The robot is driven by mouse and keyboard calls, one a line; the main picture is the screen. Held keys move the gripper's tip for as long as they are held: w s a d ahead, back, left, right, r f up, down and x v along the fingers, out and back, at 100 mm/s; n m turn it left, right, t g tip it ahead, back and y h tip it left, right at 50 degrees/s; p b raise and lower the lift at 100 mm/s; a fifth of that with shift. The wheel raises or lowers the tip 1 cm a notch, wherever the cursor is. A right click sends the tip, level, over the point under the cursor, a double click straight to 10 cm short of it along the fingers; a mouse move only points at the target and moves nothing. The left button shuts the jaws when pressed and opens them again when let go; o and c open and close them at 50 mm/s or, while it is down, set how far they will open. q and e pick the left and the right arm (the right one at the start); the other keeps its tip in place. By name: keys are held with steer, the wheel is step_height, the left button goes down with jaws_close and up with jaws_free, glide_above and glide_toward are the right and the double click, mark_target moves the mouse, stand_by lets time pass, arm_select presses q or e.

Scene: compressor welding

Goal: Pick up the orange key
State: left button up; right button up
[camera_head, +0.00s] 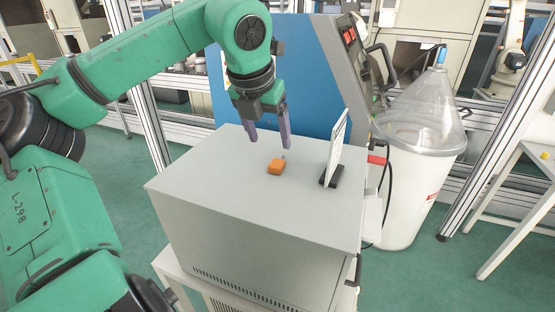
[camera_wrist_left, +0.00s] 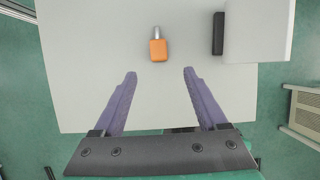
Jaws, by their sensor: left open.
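The orange key (camera_head: 276,166) lies on the light grey top of a cabinet (camera_head: 215,180), near its middle. In the left wrist view the orange key (camera_wrist_left: 158,49) has a grey metal tip pointing away from my gripper. My left gripper (camera_head: 269,143) is open and empty, with two purple fingers pointing down just above and behind the key in the head view. In the left wrist view the key lies ahead of the gap between the fingertips (camera_wrist_left: 160,72), and nothing is between the fingers. My right gripper is not in view.
A thin upright panel on a black base (camera_head: 331,176) stands on the cabinet to the right of the key. A blue machine (camera_head: 300,75) rises behind the cabinet. A white drum with a clear cover (camera_head: 412,165) stands at the right. The cabinet top left of the key is clear.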

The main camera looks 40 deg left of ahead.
mark_target(277, 163)
arm_select(q)
steer(key=p+x, duration=0.1)
steer(key=x, duration=0.2)
steer(key=p+x, duration=0.1)
steer(key=x, duration=0.2)
steer(key=p+x, duration=0.1)
steer(key=x, duration=0.2)
steer(key=shift+w+a, duration=0.3)
steer(key=shift+w, duration=0.05)
steer(key=shift+f, duration=0.3)
steer(key=shift+w+a, duration=0.1)
steer(key=shift+w, duration=0.05)
steer(key=c, duration=1.2)
steer(key=shift+r, duration=0.15)
